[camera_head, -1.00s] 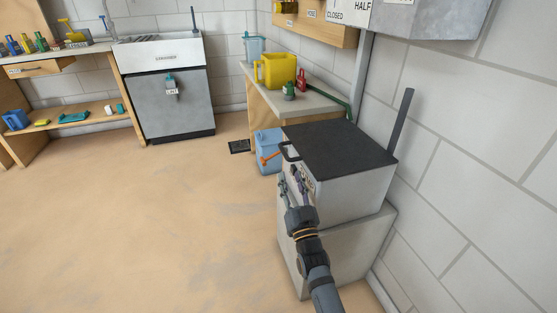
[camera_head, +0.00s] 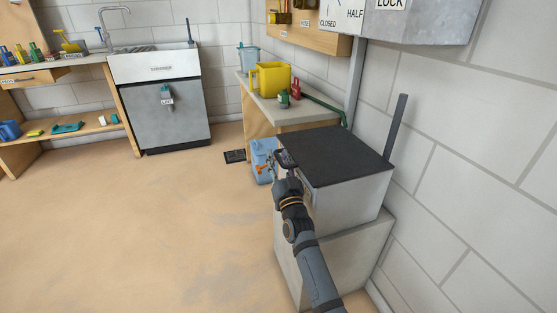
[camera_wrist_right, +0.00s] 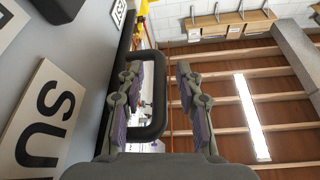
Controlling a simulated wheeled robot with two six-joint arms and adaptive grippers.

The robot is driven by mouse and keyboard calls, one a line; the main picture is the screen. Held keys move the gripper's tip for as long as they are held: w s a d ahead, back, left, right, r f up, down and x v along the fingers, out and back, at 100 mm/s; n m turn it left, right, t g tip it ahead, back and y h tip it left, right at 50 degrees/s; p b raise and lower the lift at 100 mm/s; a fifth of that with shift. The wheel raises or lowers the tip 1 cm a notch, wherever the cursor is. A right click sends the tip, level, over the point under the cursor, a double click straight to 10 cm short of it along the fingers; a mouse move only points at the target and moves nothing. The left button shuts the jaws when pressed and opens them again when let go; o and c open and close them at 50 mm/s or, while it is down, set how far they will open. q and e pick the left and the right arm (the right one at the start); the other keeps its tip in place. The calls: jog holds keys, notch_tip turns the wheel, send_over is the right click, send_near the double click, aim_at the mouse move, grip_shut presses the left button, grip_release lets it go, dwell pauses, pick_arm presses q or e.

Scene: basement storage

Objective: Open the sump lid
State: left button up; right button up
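The sump is a pale grey box on a wider grey base, with a flat dark lid (camera_head: 335,158) lying shut on top, in the head view. A dark loop handle (camera_wrist_right: 154,95) shows in the right wrist view beside a panel lettered "SU" (camera_wrist_right: 45,118). My right gripper (camera_wrist_right: 158,78) is open, with the handle's bar between its two fingers. The left-hand finger overlaps the loop; I cannot tell whether it touches. In the head view my right gripper (camera_head: 286,162) is at the lid's near-left corner and hides most of the handle. My left gripper is not in view.
A light blue bin (camera_head: 262,160) stands on the floor just left of the sump. A bench (camera_head: 298,110) with a yellow jug (camera_head: 271,78) is behind it. A grey upright bar (camera_head: 396,127) rises by the right wall. The floor at left is clear.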

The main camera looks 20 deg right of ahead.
grip_shut()
dwell(0.6)
